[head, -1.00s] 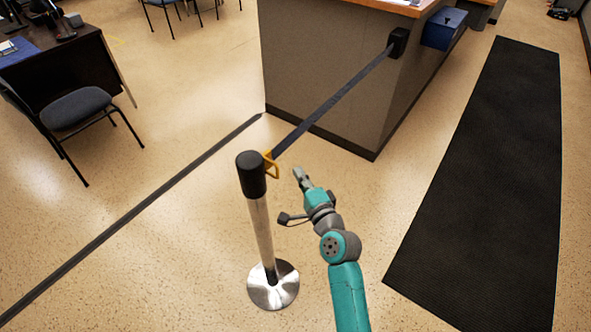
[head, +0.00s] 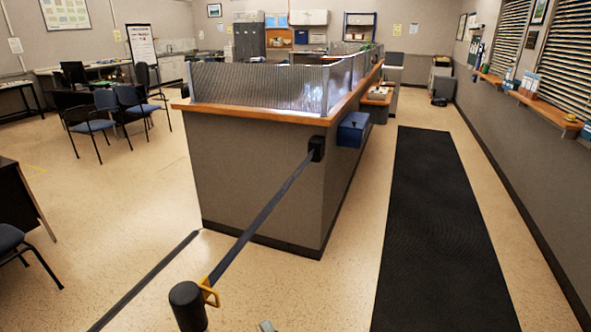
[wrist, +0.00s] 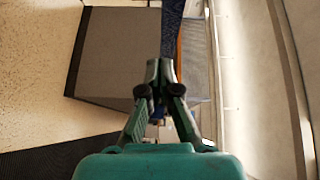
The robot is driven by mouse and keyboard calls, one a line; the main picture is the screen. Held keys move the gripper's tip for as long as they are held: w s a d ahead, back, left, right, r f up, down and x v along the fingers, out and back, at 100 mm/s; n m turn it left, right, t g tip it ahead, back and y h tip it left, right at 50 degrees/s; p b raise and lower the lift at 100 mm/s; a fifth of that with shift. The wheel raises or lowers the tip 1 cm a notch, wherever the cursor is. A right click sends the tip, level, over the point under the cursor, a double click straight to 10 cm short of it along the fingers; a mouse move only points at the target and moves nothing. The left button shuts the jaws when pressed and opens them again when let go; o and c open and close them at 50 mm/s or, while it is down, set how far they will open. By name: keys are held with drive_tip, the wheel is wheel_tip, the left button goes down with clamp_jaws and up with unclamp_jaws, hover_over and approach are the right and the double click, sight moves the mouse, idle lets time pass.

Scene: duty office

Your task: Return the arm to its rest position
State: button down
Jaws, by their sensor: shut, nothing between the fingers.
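My gripper (wrist: 160,72) shows in the wrist view with its two fingers together and nothing between them. In the head view only a small grey tip of it (head: 266,326) shows at the bottom edge, just right of the black-topped post (head: 187,306). The rest of my arm is out of that view. A dark blue belt (head: 262,217) runs taut from the yellow clip (head: 209,291) on the post to a black wall holder (head: 317,148) on the counter. In the wrist view a dark blue band (wrist: 172,28) shows beyond the fingertips; I cannot tell its distance from them.
The grey counter (head: 255,185) with a wooden top stands ahead, a blue box (head: 353,129) on its side. A long black mat (head: 436,220) lies to the right. A chair (head: 15,247) and desk (head: 18,205) stand at the left. Floor between them is open.

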drive_tip(key=s+d+f+n+h, duration=0.1)
drive_tip(key=s+d+f+h, duration=0.15)
drive_tip(key=s+d, duration=0.4)
drive_tip(key=s+d+f+n+t+h, duration=0.1)
drive_tip(key=s+d+f+h, duration=0.15)
drive_tip(key=s+d, duration=0.35)
drive_tip(key=s+d+f+n+h, duration=0.1)
drive_tip(key=s+d+f+h, duration=0.1)
drive_tip(key=s+d+f, duration=0.4)
drive_tip(key=s+d+r+n+h, duration=0.1)
drive_tip(key=s+d+r+n, duration=0.1)
drive_tip(key=s+r, duration=0.2)
drive_tip(key=s+d+r+n+h, duration=0.1)
drive_tip(key=s+d+r+n, duration=0.1)
drive_tip(key=s, duration=0.9)
drive_tip(key=s+d+r+n+h, duration=0.1)
drive_tip(key=s+d+r+n, duration=0.2)
drive_tip(key=s+r, duration=0.2)
drive_tip(key=s, duration=0.3)
drive_tip(key=shift+r+g, duration=0.3)
drive_tip(key=shift+r, duration=0.05)
